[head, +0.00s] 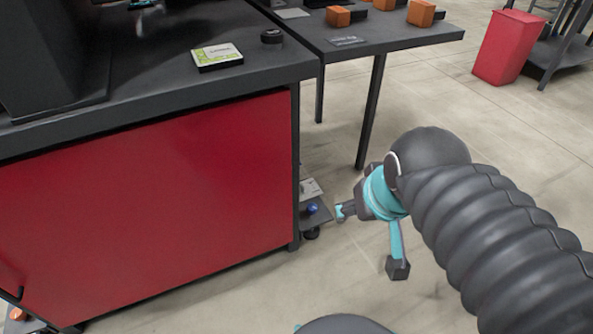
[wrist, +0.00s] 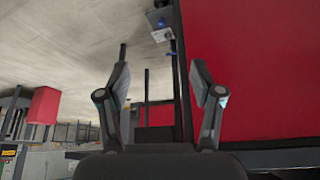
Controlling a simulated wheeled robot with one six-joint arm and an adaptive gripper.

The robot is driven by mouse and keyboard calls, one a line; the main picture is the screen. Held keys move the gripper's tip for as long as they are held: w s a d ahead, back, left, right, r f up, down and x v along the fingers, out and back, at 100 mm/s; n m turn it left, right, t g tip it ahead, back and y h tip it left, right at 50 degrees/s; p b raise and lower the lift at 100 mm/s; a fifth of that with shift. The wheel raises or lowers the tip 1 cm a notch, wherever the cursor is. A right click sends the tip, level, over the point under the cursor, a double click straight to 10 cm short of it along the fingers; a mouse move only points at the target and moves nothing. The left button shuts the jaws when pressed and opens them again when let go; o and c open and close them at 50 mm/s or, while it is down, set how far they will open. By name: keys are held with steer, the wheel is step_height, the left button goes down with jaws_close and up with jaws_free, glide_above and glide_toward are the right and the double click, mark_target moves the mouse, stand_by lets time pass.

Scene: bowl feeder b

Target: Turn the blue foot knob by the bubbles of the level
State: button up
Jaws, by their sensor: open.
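The blue foot knob (head: 312,208) sits low at the machine's corner, on a grey foot plate just above the floor. It shows in the wrist view as a small blue spot (wrist: 162,21) near the top. My gripper (head: 370,240) is open and empty, to the right of the knob and apart from it. In the wrist view its two fingers (wrist: 160,72) are spread wide with nothing between them. A flat block with a yellow-green face (head: 217,55) lies on the dark bench top; it may be the level. Its bubbles are too small to read.
The red cabinet panel (head: 150,205) stands left of the knob. A dark side table (head: 395,38) with orange blocks (head: 420,13) overhangs behind it, with thin legs (head: 371,110) near my arm. A red bin (head: 507,47) stands far right. The floor around my gripper is clear.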

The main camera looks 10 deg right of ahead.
step_height(320, 180, down, 5)
steer(key=w+g, duration=0.2)
steer(key=w, duration=0.1)
steer(key=n+g+b, duration=0.1)
steer(key=g+b, duration=0.2)
steer(key=b, duration=0.1)
glide_toward(312, 206)
steer(key=f, duration=0.4)
steer(key=f+b, duration=0.1)
steer(key=f, duration=0.4)
steer(key=shift+w+f, duration=0.2)
